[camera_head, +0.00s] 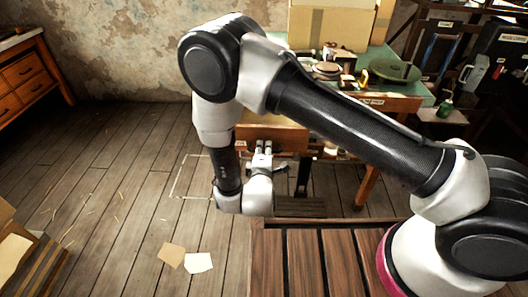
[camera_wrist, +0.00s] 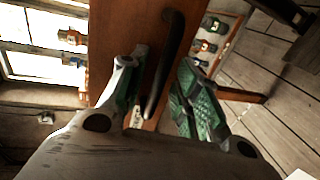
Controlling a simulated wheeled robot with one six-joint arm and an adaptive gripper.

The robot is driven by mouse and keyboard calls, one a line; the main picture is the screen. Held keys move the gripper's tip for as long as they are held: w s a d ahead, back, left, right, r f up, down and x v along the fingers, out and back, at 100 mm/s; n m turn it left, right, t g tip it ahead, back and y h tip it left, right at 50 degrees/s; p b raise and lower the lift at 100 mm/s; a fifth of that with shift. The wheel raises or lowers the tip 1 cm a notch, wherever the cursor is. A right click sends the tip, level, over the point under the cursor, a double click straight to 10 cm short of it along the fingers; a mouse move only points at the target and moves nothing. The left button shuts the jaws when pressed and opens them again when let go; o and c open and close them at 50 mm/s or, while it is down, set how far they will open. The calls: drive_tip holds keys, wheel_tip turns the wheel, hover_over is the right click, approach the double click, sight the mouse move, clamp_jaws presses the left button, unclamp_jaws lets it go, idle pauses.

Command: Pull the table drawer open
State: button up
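The drawer (camera_head: 290,138) is in the green-topped table, with an orange-brown wooden front. In the head view its front appears to stand forward of the table's side rail, with a tan surface behind it. In the wrist view the drawer front (camera_wrist: 112,38) fills the middle and carries a dark bar handle (camera_wrist: 172,45). My gripper (camera_head: 263,147) is at the drawer front. In the wrist view its two green-padded fingers (camera_wrist: 160,75) are apart, one on each side of the handle. Gaps show beside the handle; I cannot tell whether either finger touches it.
The green-topped table (camera_head: 425,92) holds boxes (camera_head: 330,25) and a round green plate (camera_head: 396,71). A slatted wooden platform (camera_head: 320,262) lies in front of it. Paper sheets (camera_head: 198,262) lie on the floor. A wooden cabinet (camera_head: 25,72) stands at the left. Floor at left is mostly clear.

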sight(270, 137)
drive_tip(key=shift+r, duration=0.15)
drive_tip(key=shift+o, duration=0.5)
wheel_tip(270, 137, up, 4)
drive_tip(key=shift+w+f, duration=0.1)
drive_tip(key=shift+w, duration=0.05)
drive_tip(key=o, duration=1)
wheel_tip(270, 137, up, 3)
drive_tip(key=shift+w+r, duration=0.15)
drive_tip(key=r, duration=0.2)
drive_tip(key=shift+s+r, duration=0.35)
drive_tip(key=shift+s, duration=0.05)
drive_tip(key=shift+c, duration=1)
drive_tip(key=c, duration=0.9)
drive_tip(key=shift+n, duration=0.4)
drive_tip(key=f, duration=0.2)
drive_tip(key=d+f, duration=0.1)
drive_tip(key=f, duration=0.1)
drive_tip(key=d+f, duration=0.1)
drive_tip(key=shift+w+f, duration=0.1)
drive_tip(key=shift+f, duration=0.3)
drive_tip(key=shift+m, duration=0.4)
drive_tip(key=x, duration=0.3)
drive_tip(key=f+x, duration=0.1)
drive_tip(key=x, duration=0.2)
drive_tip(key=f+x, duration=0.1)
drive_tip(key=x, duration=0.3)
drive_tip(key=shift+s+a, duration=0.2)
drive_tip(key=shift+s, duration=0.1)
